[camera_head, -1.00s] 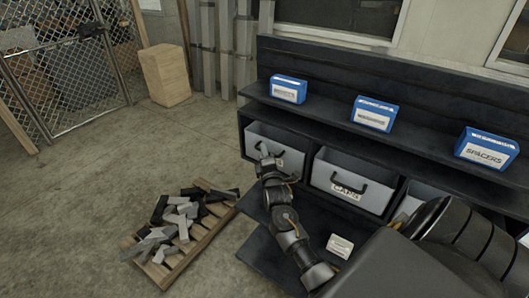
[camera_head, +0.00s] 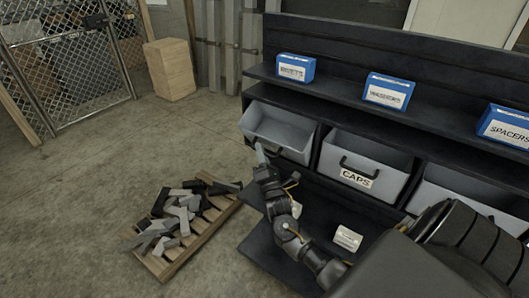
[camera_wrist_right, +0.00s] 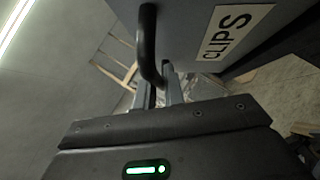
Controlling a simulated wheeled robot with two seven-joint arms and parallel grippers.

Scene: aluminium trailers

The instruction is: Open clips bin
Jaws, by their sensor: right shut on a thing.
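The clips bin (camera_head: 278,128) is the grey bin at the left end of the bin row in the head view. It sticks out from the shelf and its open inside shows. Its CLIPS label (camera_wrist_right: 238,30) reads clearly in the wrist view. My right gripper (camera_head: 263,155) is at the bin's front, and in the wrist view its fingers (camera_wrist_right: 158,92) are shut on the dark bar handle (camera_wrist_right: 148,45). In the head view the gripper hides the handle and part of the front. My left gripper is not in view.
The caps bin (camera_head: 365,165) sits to the right, with another grey bin beyond it. Blue boxes, including the spacers box (camera_head: 505,126), stand on the shelf above. A pallet (camera_head: 205,232) with metal pieces lies on the floor at left. Open floor lies left of it.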

